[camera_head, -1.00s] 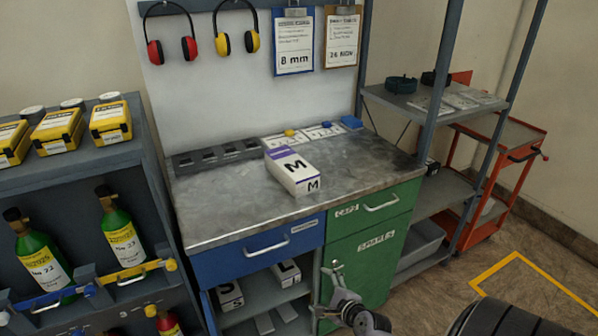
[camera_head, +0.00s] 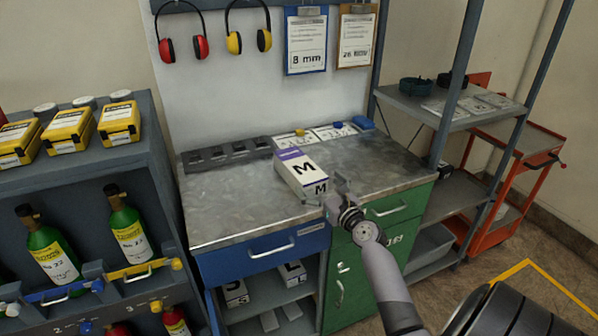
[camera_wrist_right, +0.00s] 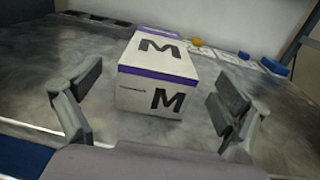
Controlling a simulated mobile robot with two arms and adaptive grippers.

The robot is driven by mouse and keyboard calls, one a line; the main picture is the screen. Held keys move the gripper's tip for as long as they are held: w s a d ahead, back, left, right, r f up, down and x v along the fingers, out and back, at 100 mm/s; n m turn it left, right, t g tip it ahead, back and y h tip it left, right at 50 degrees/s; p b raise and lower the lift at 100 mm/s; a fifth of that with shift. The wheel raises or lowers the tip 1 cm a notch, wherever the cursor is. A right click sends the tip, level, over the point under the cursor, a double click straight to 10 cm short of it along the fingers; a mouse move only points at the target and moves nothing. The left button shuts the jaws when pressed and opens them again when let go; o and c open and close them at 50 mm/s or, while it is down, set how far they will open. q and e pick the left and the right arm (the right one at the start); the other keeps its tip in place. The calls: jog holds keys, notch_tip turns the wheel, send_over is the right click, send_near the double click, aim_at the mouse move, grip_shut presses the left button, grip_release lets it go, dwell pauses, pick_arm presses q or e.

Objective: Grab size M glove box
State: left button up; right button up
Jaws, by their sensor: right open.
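The size M glove box (camera_head: 301,174) is white with a purple band and a black M on its top and near end. It lies on the metal worktop (camera_head: 235,209). My right gripper (camera_head: 337,193) is at the worktop's front edge, just short of the box's near end. In the right wrist view the box (camera_wrist_right: 158,87) stands between the two spread fingers of my right gripper (camera_wrist_right: 160,100), farther ahead, with room on both sides. The gripper is open and empty. My left gripper is not in view.
Boxes marked S (camera_head: 235,292) and L (camera_head: 291,273) sit on the shelf below the worktop. A dark rack (camera_head: 226,154) and cards with small blue and yellow items lie at the worktop's back. A grey post (camera_head: 455,85) stands at right.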

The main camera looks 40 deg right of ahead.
aim_at(306, 171)
jog(key=shift+x, duration=3.6)
jog(key=shift+s+a, duration=0.1)
jog(key=shift+c, duration=0.4)
jog(key=shift+r, duration=0.1)
jog(key=c, duration=1.4)
